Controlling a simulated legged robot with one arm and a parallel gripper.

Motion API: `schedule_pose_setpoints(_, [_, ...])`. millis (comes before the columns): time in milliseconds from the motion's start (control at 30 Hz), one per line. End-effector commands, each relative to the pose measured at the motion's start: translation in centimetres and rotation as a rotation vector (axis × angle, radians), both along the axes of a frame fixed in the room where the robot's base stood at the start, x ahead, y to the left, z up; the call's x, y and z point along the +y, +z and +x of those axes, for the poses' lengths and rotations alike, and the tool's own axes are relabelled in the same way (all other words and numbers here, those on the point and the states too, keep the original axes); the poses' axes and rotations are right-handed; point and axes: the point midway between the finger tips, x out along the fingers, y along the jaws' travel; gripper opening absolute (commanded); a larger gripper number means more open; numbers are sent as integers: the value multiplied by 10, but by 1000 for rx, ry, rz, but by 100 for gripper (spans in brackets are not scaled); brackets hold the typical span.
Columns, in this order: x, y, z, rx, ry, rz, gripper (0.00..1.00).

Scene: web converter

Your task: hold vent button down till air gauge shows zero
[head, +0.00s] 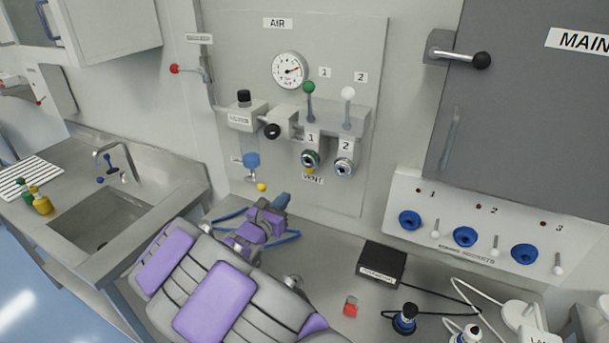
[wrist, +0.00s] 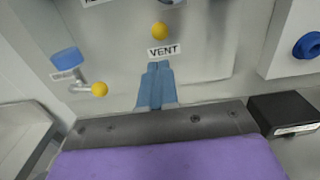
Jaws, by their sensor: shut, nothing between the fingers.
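The air gauge (head: 290,70) is a round white dial on the AIR panel. Its needle points right and slightly up; its figures are too small to read. In the wrist view the yellow vent button (wrist: 159,31) shows whole, above the VENT label (wrist: 165,51). My gripper (head: 284,199) has blue fingers, shut and empty. In the wrist view my gripper (wrist: 158,66) appears just below the label, with no visible contact with the button.
Another yellow knob (head: 262,187) hangs under the blue filter bowl (head: 251,161), left of the button. Green (head: 309,87) and white (head: 348,93) levers stand above the couplings. A black box (head: 382,264) lies on the bench at right. A sink (head: 98,218) is at left.

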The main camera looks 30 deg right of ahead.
Motion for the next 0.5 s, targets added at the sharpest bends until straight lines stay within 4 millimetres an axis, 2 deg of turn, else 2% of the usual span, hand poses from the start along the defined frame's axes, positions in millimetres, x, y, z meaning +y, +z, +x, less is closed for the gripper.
schedule_pose_setpoints(233, [-7,-1,5,-1,-3,-1,0])
schedule_pose_setpoints(500, [-52,0,29,-6,-6,2,0])
